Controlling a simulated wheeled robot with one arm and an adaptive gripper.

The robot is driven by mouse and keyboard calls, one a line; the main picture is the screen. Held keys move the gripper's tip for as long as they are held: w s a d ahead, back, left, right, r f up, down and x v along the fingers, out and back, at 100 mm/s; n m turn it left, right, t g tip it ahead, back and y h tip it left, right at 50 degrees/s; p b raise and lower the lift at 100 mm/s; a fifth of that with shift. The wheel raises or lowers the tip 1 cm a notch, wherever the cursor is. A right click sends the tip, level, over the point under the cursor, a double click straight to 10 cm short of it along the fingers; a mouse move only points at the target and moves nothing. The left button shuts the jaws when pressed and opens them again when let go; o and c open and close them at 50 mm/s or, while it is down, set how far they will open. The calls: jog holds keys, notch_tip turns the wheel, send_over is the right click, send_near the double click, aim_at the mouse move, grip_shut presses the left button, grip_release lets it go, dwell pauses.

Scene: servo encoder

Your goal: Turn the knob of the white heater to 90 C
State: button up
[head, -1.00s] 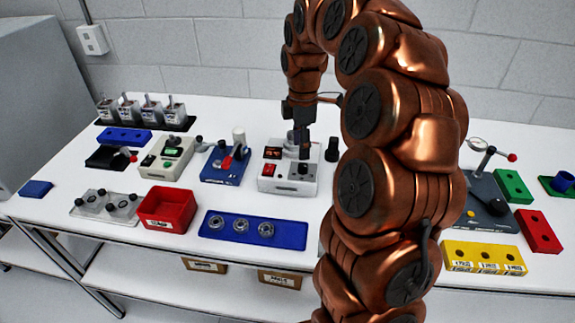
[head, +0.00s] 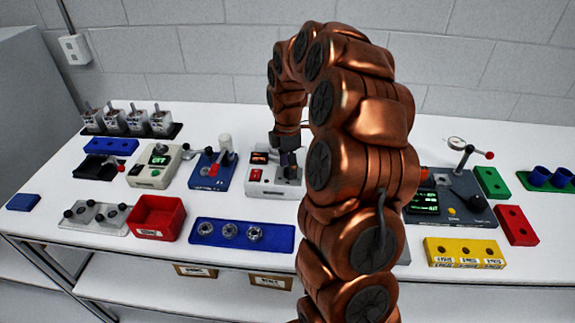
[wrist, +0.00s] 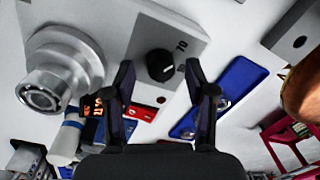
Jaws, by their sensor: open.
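The white heater (head: 262,188) stands at the middle of the table in the head view, with an orange-lit display (head: 259,157) and a red switch (head: 255,174). My gripper (head: 289,160) is over its right part and hides the knob there.
A blue lever device (head: 205,178) stands left of the heater. A blue tray with metal rings (head: 275,236) and a red bin (head: 160,215) lie in front. A metal cylindrical fitting (wrist: 50,75) shows left of the knob in the wrist view. A dark instrument (head: 450,205) stands at right.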

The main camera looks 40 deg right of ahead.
jog(key=shift+f, duration=0.35)
jog(key=c, duration=1)
jog(key=shift+a, duration=0.2)
grip_shut()
jog(key=shift+d, duration=0.1)
